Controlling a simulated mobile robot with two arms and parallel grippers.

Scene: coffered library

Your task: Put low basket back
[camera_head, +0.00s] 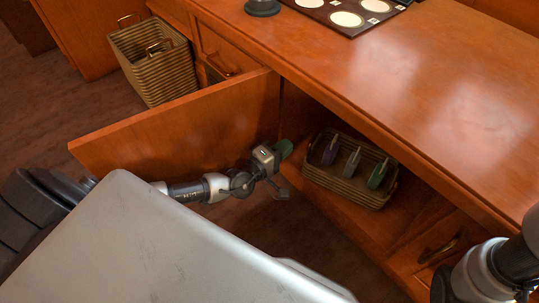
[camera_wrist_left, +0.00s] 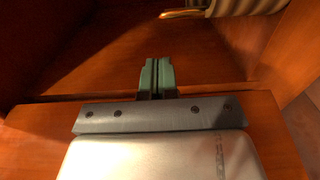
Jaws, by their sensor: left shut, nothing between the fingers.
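A low woven basket (camera_head: 345,186) sits inside the open lower cabinet under the counter. It holds several small bottle-like items (camera_head: 352,160), one of them green. Part of a striped woven basket with a brass-coloured handle (camera_wrist_left: 187,14) shows at the top of the left wrist view. My left gripper (camera_head: 286,147) is at the cabinet opening, just left of the basket and apart from it. Its green fingers (camera_wrist_left: 157,76) are together with nothing between them. My right arm shows at the lower right, but its gripper is out of the picture.
The open cabinet door (camera_head: 180,135) stands out behind my left arm. A taller wicker basket (camera_head: 155,65) stands on the floor at the upper left. The wooden counter (camera_head: 400,80) overhangs the cabinet and carries a dark board with white discs (camera_head: 345,17).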

